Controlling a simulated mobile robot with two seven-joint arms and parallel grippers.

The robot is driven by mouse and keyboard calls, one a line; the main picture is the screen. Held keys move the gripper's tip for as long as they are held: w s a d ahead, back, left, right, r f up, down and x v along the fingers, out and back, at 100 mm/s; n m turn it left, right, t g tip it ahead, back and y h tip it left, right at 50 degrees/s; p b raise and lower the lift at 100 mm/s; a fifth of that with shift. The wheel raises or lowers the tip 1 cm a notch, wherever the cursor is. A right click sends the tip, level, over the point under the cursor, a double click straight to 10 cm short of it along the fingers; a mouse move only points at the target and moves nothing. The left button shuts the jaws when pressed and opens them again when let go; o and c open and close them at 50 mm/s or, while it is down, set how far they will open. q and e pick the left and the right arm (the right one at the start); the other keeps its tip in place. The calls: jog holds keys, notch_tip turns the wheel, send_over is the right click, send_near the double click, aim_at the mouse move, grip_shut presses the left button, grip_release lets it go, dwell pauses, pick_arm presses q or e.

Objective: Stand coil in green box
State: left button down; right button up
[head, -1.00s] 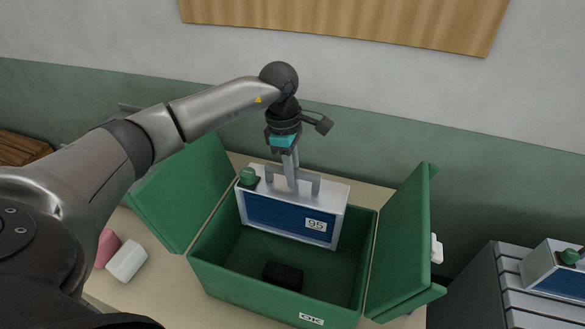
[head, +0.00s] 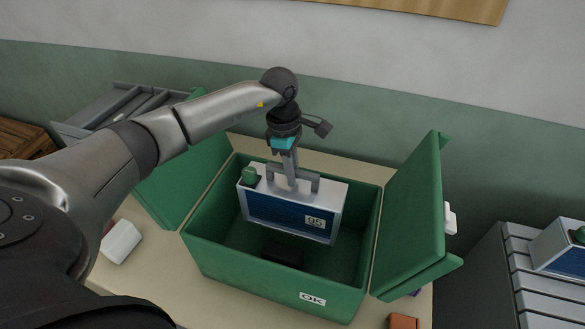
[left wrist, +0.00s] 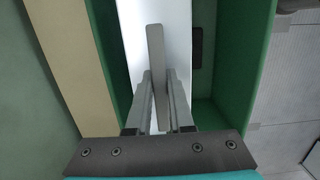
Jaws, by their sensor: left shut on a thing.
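The coil (head: 288,212) is a silver box with a blue front, a label reading 95, a green knob on top and a grey handle. My left gripper (head: 291,183) is shut on its handle and holds it upright. In the left wrist view my gripper (left wrist: 158,90) closes on the handle bar over the coil's white top (left wrist: 185,40). The green box (head: 240,277), marked OK, stands open with its flaps spread. The coil is over its rear part, its lower edge below the rim; floor contact cannot be told. My right gripper is not in view.
A black block (head: 283,253) lies on the box floor in front of the coil. A white block (head: 121,242) lies left of the box, an orange block (head: 404,321) at its right front. Another silver unit (head: 562,248) stands on a grey slatted stand (head: 520,270).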

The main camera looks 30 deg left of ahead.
pick_arm(q)
jog(key=shift+w+f+b, duration=0.15)
jog(key=shift+f+b, duration=3.65)
jog(key=shift+f, duration=0.75)
jog(key=shift+f+b, duration=0.4)
jog(key=shift+f, duration=0.1)
jog(key=c, duration=0.7)
grip_release()
jog(key=shift+s+f, duration=0.3)
jog(key=shift+s, duration=0.05)
jog(key=r, duration=0.5)
jog(key=a+r, duration=0.1)
jog(key=r, duration=0.9)
jog(key=shift+a+r, duration=0.3)
jog(key=shift+a, duration=0.1)
jog(key=shift+s, duration=0.1)
